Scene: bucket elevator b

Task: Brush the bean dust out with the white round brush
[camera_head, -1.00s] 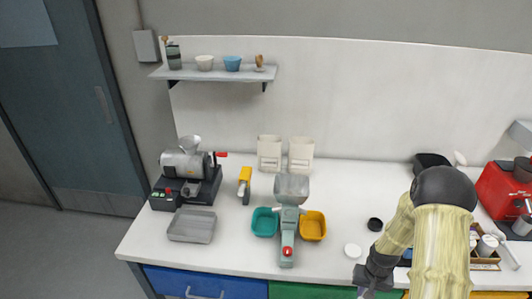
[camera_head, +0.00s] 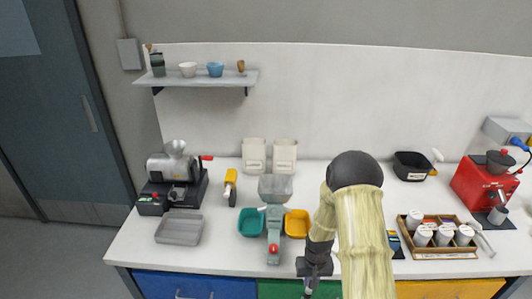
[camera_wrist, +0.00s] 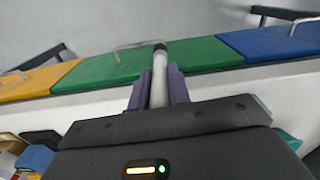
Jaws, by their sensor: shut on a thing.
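My gripper (camera_head: 309,281) is low over the front edge of the counter, in front of the green drawer. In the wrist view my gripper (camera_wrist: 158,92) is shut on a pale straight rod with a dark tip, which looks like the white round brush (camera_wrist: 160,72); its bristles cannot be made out. The bucket elevator (camera_head: 274,228), grey-green with a grey hopper on top and a red button at its front, stands on the counter to the left of my arm. Bean dust is too small to tell.
A teal bin (camera_head: 251,223) and an orange bin (camera_head: 297,223) flank the elevator. A grey tray (camera_head: 179,230) and a grinder (camera_head: 175,175) stand to the left. A wooden box with several white-lidded jars (camera_head: 423,235) and a red machine (camera_head: 485,187) are at the right.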

